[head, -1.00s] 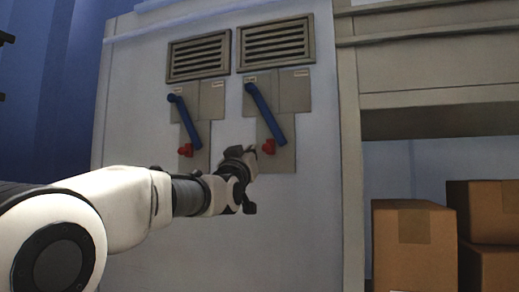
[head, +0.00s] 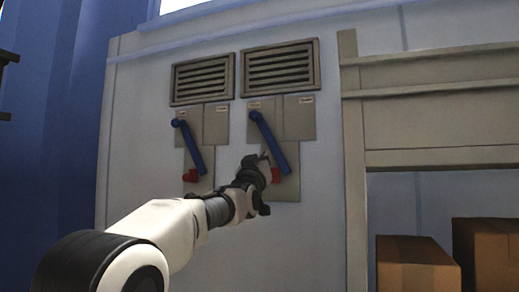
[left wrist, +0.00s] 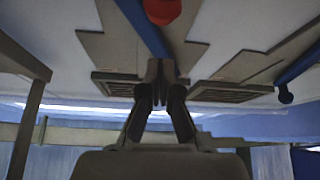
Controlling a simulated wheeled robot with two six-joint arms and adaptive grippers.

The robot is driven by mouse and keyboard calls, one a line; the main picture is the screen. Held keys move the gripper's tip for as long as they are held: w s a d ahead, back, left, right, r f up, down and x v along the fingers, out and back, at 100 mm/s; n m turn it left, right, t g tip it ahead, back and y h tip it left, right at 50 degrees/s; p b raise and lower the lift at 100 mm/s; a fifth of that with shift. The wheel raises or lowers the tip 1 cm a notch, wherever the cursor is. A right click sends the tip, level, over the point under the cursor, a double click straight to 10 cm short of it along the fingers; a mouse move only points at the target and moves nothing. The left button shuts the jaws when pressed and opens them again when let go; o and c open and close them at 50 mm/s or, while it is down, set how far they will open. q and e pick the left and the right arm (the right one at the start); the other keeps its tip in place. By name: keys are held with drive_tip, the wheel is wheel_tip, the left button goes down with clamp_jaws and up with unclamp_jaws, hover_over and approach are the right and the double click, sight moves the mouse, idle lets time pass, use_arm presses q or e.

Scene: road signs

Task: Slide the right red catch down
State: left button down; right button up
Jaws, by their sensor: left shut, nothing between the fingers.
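The right red catch (head: 276,175) sits low on the right grey panel (head: 300,118), beside the lower end of the right blue lever (head: 274,142). My left gripper (head: 266,170) is shut and empty in front of that panel and partly hides the catch. In the left wrist view, the red catch (left wrist: 162,10) shows at the top edge, with the blue lever (left wrist: 143,26) running past it. The shut fingertips (left wrist: 159,82) show below it; I cannot tell if they touch anything. My right gripper is not in view.
A left panel has its own blue lever (head: 188,145) and red catch (head: 190,176). Two vents (head: 280,67) sit above the panels. A beige shelf frame (head: 430,125) with cardboard boxes (head: 415,262) stands on the right. The wall below the panels is clear.

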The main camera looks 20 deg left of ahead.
use_arm(q)
drive_tip(key=f, duration=0.1)
drive_tip(key=w+f, duration=0.1)
drive_tip(key=f, duration=0.1)
drive_tip(key=shift+w+d+f+p, duration=0.15)
drive_tip(key=shift+d+f+p, duration=0.1)
drive_tip(key=shift+p, duration=0.15)
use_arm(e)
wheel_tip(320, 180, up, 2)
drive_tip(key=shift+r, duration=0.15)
use_arm(q)
drive_tip(key=shift+w, duration=0.1)
wheel_tip(320, 180, down, 5)
drive_tip(key=b, duration=0.5)
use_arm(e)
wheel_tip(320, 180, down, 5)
use_arm(q)
drive_tip(key=shift+s, duration=0.2)
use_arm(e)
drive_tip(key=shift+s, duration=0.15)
use_arm(q)
drive_tip(key=shift+r, duration=0.1)
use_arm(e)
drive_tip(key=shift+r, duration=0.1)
